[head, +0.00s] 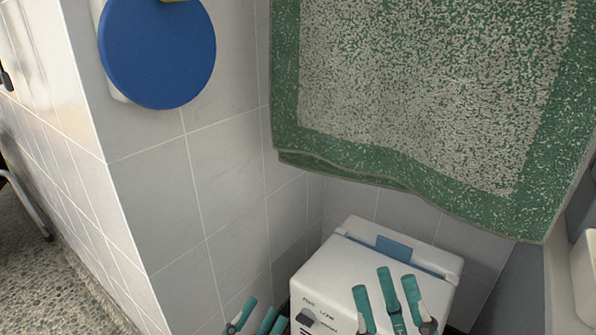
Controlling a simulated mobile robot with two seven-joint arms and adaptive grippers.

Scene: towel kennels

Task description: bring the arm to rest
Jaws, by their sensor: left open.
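My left gripper (259,317) shows at the bottom edge, left of the white box. Its teal fingers stand apart with nothing seen between them, and the rest of it is cut off by the frame. My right gripper (386,284) is at the bottom, to its right, in front of the white box in the picture. Its teal fingers point up and are spread, with no object seen between them. Both arms are mostly below the frame.
A white box (350,262) with a blue latch (397,249) stands against the grey tiled wall (225,185). A green and white towel (425,100) hangs above it. A blue disc (157,52) is on the wall at upper left. Speckled floor (30,275) lies at far left.

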